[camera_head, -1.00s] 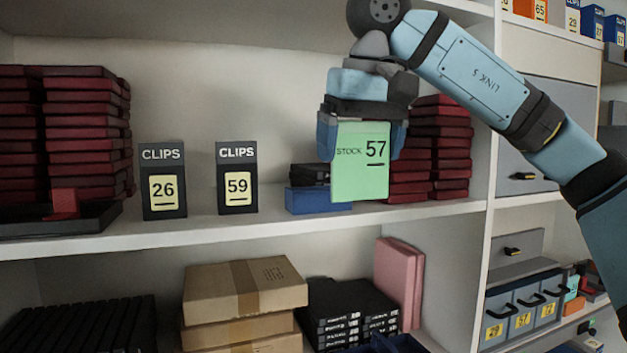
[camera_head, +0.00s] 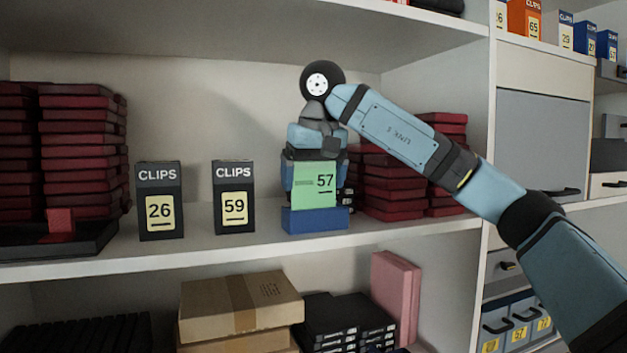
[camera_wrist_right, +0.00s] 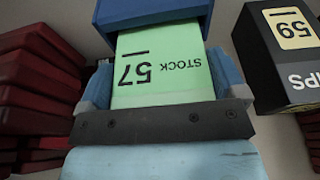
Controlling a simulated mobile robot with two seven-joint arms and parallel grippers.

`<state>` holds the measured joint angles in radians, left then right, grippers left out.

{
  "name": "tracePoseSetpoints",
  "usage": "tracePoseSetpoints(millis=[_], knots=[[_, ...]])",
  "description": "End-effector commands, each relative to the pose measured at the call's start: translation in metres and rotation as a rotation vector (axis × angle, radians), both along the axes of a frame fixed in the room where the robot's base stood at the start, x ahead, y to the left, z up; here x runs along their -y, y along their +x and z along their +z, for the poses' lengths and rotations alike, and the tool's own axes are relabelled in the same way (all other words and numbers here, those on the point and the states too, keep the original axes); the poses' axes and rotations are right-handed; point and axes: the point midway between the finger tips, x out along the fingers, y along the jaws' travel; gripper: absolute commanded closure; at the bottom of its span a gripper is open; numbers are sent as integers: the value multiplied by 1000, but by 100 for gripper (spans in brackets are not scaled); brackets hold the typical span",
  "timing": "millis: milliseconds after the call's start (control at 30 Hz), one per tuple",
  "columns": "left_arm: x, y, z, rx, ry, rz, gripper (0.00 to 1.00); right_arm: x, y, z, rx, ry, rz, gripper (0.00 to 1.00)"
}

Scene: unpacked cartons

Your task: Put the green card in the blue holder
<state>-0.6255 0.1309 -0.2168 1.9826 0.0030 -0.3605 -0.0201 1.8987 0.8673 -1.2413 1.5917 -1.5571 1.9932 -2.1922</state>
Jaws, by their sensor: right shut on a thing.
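The green card (camera_head: 315,184), printed with 57, stands upright at the blue holder (camera_head: 314,220) on the middle shelf. My right gripper (camera_head: 315,175) is shut on the card from above. In the right wrist view the green card (camera_wrist_right: 160,68) is between the fingers, and its far edge meets the blue holder (camera_wrist_right: 150,12). The card's lower edge is at or in the holder; how deep it sits I cannot tell. My left gripper is not in view.
Two dark clip boxes, 26 (camera_head: 160,200) and 59 (camera_head: 234,197), stand left of the holder. Red stacked cases (camera_head: 405,185) stand to its right, and more (camera_head: 85,150) at far left.

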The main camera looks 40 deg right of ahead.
Motion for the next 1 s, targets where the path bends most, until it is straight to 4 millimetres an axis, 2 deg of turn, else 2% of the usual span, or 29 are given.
tracePoseSetpoints(millis=[67,433,467,500,767,867,1000], knots=[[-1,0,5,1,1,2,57,1,-1,-5,0,-1,-1,33],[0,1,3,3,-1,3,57,0,-1,-12,1,0,0,33],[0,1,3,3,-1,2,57,0,-1,-12,1,0,0,8],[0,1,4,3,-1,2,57,0,-1,-12,1,0,0,0],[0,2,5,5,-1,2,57,0,-1,-9,2,0,-1,0],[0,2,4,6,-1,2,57,0,-2,0,3,1,-2,0],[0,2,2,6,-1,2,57,-2,-8,24,5,-1,-1,0]])
